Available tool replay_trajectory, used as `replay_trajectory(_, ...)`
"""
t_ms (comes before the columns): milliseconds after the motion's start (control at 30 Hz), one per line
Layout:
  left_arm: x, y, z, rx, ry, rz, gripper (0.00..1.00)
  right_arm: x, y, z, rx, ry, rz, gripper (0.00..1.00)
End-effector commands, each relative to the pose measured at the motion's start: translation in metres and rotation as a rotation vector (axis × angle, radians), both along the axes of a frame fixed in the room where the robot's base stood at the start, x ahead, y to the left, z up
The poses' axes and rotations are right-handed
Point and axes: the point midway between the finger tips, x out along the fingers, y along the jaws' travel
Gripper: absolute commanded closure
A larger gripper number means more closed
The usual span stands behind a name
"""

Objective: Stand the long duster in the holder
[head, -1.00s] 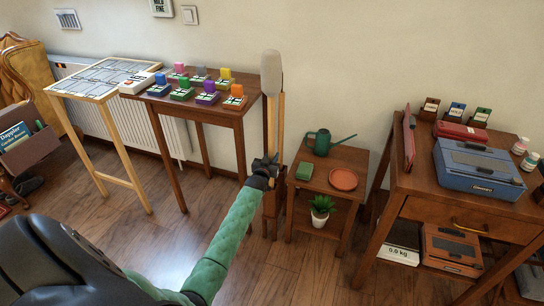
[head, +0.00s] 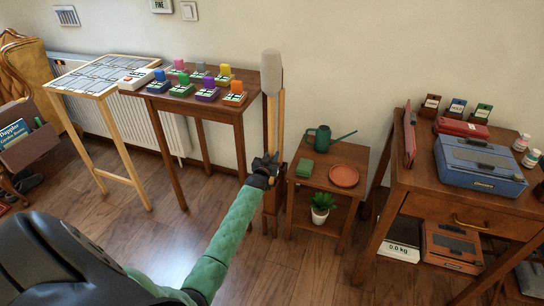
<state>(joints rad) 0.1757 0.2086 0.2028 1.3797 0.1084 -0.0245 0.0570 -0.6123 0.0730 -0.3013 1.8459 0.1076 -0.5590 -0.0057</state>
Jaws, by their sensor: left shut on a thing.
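The long duster stands close to upright, its pale grey head (head: 271,72) at the top and its light wooden handle (head: 272,125) running down. My left gripper (head: 266,170) is shut on the handle and hides part of it. A narrow brown wooden stand (head: 270,212), which looks like the holder, is on the floor behind and below the gripper. The handle's lower end is hidden by the gripper and arm, so I cannot tell whether it is inside the stand. My right gripper is not in view.
A table with several colored blocks (head: 205,92) is left of the duster. A small shelf table (head: 350,155) with a watering can (head: 322,140) and a potted plant (head: 322,203) is close on the right. Bare wooden floor (head: 300,262) lies in front.

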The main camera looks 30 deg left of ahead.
Motion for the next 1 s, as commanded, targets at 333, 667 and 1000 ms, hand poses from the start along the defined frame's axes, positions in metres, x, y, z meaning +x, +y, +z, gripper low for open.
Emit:
replay_trajectory(333,0.0,0.0,-0.008,0.0,-0.001,0.0,1.0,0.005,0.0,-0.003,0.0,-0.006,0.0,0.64)
replay_trajectory(667,0.0,0.0,-0.017,0.0,0.0,0.0,1.0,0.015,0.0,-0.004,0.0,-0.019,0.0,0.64)
replay_trajectory(1000,0.0,0.0,-0.017,0.0,-0.001,0.0,0.72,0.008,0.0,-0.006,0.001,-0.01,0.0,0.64)
